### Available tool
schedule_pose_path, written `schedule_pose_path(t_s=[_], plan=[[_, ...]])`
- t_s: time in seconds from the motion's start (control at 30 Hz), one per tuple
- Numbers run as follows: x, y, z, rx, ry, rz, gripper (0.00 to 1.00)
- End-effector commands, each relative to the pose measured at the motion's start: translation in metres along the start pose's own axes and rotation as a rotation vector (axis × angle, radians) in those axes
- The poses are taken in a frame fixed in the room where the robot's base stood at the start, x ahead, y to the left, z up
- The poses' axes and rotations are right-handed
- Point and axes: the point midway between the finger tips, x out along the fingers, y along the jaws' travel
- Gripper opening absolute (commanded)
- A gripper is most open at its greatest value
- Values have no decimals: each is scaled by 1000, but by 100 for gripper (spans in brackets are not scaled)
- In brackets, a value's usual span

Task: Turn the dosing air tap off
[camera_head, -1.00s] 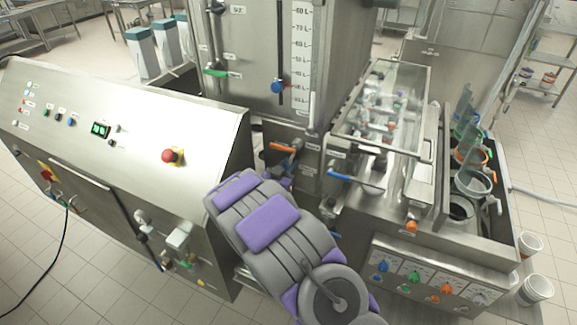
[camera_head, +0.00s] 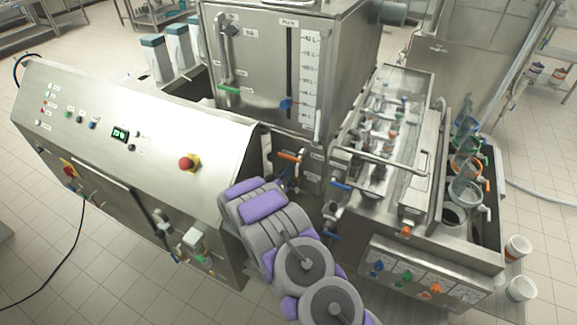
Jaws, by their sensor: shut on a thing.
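Several coloured tap handles show around the machine; their labels are too small to read, so I cannot tell which is the dosing air tap. An orange-handled tap (camera_head: 290,157) sits in the gap between the control cabinet and the filler, its handle lying nearly level. A blue handle (camera_head: 340,185) is to its right, and a lower blue handle (camera_head: 331,235) is beside my arm. My grey and purple arm reaches into the gap below the orange handle. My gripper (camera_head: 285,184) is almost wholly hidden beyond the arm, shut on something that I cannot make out.
The control cabinet (camera_head: 130,120) with a red emergency button (camera_head: 189,162) stands close on the left. The steel tank (camera_head: 262,80) is behind the gap. A panel of coloured knobs (camera_head: 420,275) is on the right. White cups (camera_head: 519,289) stand at the far right.

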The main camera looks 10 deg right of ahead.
Motion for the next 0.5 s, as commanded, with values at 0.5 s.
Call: schedule_pose_path(t_s=[0.5], plan=[[0, -28, 1, -476, 9, -1, 0]])
